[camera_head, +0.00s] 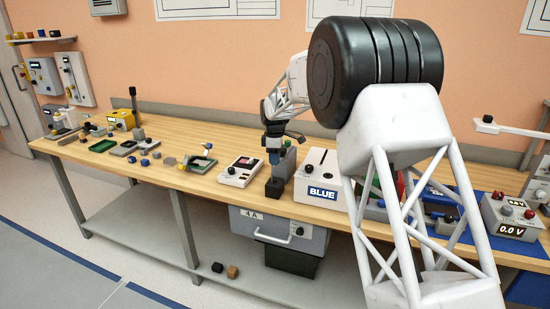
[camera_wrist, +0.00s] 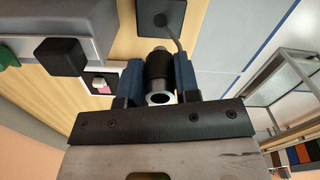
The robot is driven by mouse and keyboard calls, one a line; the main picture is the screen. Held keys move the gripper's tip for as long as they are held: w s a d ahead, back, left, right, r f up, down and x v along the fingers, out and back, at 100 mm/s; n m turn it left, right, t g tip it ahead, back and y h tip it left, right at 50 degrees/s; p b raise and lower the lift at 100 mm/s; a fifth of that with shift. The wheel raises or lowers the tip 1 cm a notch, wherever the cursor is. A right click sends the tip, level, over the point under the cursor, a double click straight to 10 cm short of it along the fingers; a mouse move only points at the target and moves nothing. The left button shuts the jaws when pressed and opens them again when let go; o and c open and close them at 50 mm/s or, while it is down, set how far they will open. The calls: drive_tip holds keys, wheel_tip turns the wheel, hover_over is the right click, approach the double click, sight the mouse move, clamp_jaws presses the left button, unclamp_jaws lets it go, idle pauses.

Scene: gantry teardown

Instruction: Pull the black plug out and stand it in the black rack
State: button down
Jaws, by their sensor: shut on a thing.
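My gripper (camera_head: 274,157) is over the bench's front edge, left of the white box marked BLUE. In the wrist view its blue fingers (camera_wrist: 158,80) are shut on the black plug (camera_wrist: 160,69), a dark cylinder with a pale metal ring at the near end. A black square block (camera_wrist: 151,22) with a thin grey cable lies beyond the plug; wood shows between them in that view. A black block (camera_head: 274,188) stands under my gripper in the head view. I cannot tell whether it is the rack or the plug's socket. The plug is not clear in the head view.
The white BLUE box (camera_head: 316,178) stands close on the right, and a white-and-red panel device (camera_head: 241,171) is on the left. Several small parts lie further left on the bench (camera_head: 205,184). A grey cabinet marked 4A (camera_head: 281,232) hangs below. My arm hides some of the right side.

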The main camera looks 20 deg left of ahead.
drive_tip(key=shift+f, duration=0.1)
hover_over(275, 182)
drive_tip(key=shift+f, duration=2.7)
drive_tip(key=shift+f, duration=0.95)
drive_tip(key=shift+f, duration=0.15)
drive_tip(key=c, duration=0.8)
unclamp_jaws()
drive_tip(key=shift+o, duration=0.2)
drive_tip(key=shift+r, duration=0.2)
drive_tip(key=shift+r, duration=3.8)
